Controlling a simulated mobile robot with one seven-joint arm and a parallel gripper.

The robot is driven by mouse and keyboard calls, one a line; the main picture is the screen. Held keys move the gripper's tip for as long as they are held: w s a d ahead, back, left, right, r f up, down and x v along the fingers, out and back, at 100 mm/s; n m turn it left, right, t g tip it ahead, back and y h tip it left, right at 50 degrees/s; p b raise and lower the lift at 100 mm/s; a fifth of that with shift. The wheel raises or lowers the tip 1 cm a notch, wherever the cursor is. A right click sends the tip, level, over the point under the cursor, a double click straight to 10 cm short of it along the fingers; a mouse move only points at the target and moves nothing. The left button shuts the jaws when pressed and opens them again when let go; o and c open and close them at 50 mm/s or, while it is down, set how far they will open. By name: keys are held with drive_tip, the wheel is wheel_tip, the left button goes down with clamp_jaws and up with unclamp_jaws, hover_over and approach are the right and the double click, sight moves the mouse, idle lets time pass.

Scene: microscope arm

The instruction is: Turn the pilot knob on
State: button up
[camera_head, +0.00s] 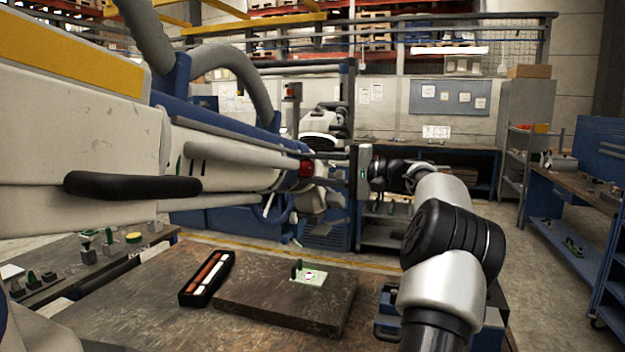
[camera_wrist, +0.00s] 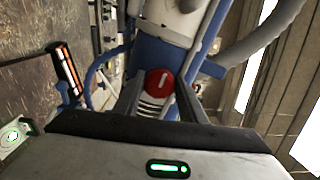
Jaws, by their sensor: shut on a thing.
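The red pilot knob (camera_wrist: 160,83) is round with a white line across its face. In the wrist view the line runs nearly up and down, slightly tilted. The knob also shows in the head view (camera_head: 306,168), at the end of the pale and blue microscope arm (camera_head: 225,150). My gripper (camera_wrist: 160,94) has one finger on each side of the knob and is shut on it. In the head view my gripper (camera_head: 318,167) reaches in from the right. Ridged metal shows just below the knob in the wrist view.
Below is a worn workbench (camera_head: 130,305) with a dark raised slab (camera_head: 285,297) and a black tray (camera_head: 208,278) of orange and white sticks. Thick grey hoses (camera_head: 235,62) hang above the microscope arm. Open floor lies to the right.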

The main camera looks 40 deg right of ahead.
drive_tip(key=shift+f+n+b, duration=0.1)
drive_tip(key=shift+n+b, duration=0.7)
drive_tip(key=shift+n, duration=0.4)
drive_tip(key=o, duration=1)
drive_tip(key=p+v, duration=0.1)
drive_tip(key=v, duration=1.6)
drive_tip(key=shift+s+d+p, duration=0.1)
drive_tip(key=shift+s+p, duration=0.1)
drive_tip(key=shift+p, duration=0.1)
